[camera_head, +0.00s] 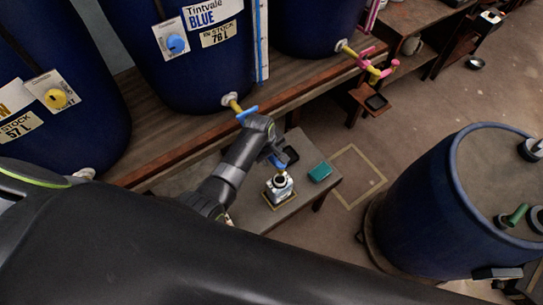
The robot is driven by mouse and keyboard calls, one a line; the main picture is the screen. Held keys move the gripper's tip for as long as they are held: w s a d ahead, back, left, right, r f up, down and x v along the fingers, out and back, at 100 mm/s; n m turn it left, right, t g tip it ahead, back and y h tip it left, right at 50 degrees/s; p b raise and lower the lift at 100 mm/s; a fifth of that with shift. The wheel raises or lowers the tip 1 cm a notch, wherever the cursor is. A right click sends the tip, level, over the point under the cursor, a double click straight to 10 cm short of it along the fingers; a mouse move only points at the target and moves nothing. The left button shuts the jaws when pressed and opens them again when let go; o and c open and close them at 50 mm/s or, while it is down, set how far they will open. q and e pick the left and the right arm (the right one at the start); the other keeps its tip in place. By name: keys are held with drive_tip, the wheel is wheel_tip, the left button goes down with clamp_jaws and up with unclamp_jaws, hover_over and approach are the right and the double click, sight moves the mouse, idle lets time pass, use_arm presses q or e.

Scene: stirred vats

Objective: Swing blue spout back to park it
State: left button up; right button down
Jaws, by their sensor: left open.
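The blue vat (200,75), labelled Tintvale BLUE, stands on the wooden shelf. A brass-coloured outlet with a blue part (247,113), seemingly the blue spout's fitting, sticks out low at its front. My left arm reaches up from the lower left, and its wrist covers the area just beyond this blue part. My left gripper (277,159) points down over the small table and is open. A bit of blue shows at its fingers; I cannot tell whether it is spout or finger, or whether they touch. My right gripper is not in view.
A pink-and-yellow tap (373,66) juts out to the right. A large blue drum (428,205) stands at right.

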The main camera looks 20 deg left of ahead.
use_arm(q)
drive_tip(key=shift+f, duration=0.35)
clamp_jaws()
